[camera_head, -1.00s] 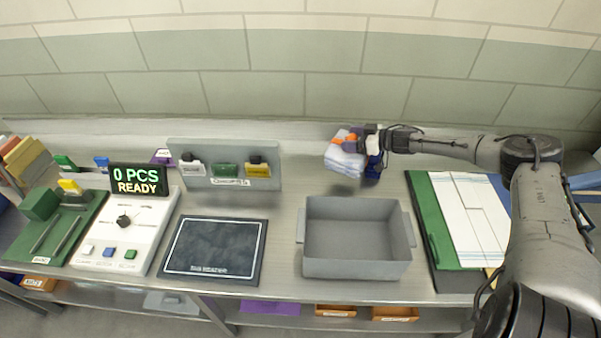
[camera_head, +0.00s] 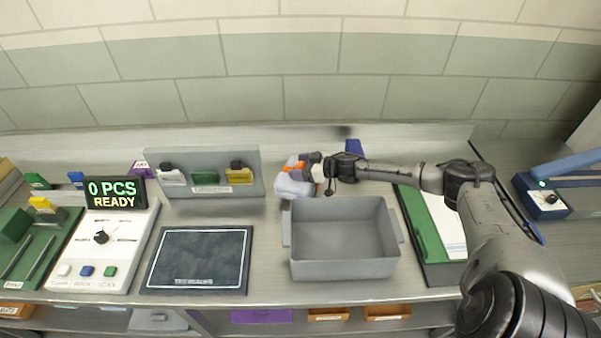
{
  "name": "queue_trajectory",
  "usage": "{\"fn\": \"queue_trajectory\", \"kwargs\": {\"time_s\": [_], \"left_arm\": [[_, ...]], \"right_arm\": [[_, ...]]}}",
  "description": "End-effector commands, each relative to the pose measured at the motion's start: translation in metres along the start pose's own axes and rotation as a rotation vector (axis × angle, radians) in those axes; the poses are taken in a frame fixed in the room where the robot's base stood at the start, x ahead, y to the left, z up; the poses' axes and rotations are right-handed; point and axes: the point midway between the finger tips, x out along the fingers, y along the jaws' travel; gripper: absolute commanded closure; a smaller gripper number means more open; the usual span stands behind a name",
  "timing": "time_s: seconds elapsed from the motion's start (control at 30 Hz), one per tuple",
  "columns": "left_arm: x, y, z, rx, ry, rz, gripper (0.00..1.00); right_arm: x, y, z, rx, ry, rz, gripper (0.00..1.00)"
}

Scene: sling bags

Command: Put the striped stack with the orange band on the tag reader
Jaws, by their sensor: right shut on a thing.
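The striped stack (camera_head: 293,184) is pale blue-white with an orange band. My right gripper (camera_head: 312,168) is shut on it and holds it behind the back left corner of the grey bin. The fingers hide part of the stack. The tag reader (camera_head: 198,259) is a dark flat pad with a white outline, lying bare on the bench left of the bin. The stack is to the right of and behind the pad. My left gripper is not in view.
The empty grey bin (camera_head: 390,268) stands right of the pad. A grey rack (camera_head: 213,158) with tagged items stands behind the pad. A white console (camera_head: 87,255) with a "0 PCS READY" display (camera_head: 115,192) is at left. A green board (camera_head: 424,235) lies at right.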

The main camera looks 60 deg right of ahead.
Motion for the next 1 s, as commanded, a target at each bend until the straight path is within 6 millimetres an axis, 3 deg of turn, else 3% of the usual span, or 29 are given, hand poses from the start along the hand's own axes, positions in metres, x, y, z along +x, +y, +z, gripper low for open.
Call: {"fn": "queue_trajectory", "kwargs": {"time_s": [0.2,0.57,0.6,0.87,1.0], "left_arm": [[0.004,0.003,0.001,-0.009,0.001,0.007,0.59],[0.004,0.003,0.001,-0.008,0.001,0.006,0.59],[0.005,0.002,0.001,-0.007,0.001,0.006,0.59],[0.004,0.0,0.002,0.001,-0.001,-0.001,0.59],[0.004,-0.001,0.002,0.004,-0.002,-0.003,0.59]], "right_arm": [[0.007,0.0,0.023,0.002,0.002,0.0,0.79],[0.008,0.0,0.026,0.001,0.001,0.0,0.79],[0.008,0.0,0.027,0.002,-0.001,0.0,0.25],[0.008,0.0,0.027,0.001,-0.001,0.0,0.0],[0.008,0.0,0.027,0.001,-0.001,0.0,0.0]]}}
